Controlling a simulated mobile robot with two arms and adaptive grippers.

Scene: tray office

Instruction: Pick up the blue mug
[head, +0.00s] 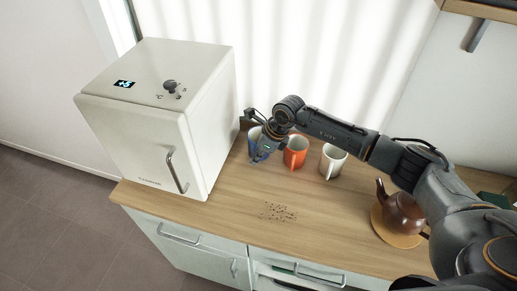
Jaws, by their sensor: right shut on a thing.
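The blue mug (254,134) stands at the back of the wooden counter, just right of the white fridge. My right gripper (262,146) is over it and shut on it, and hides part of it. The mug looks upright; whether it is clear of the counter cannot be told. My left gripper is not in view.
An orange mug (296,153) stands close on the right, then a white mug (332,161). The white mini fridge (160,125) is on the left. A brown teapot (402,213) sits on a round wooden mat (383,229). Dark crumbs (278,212) lie on the counter (225,204), otherwise clear in front.

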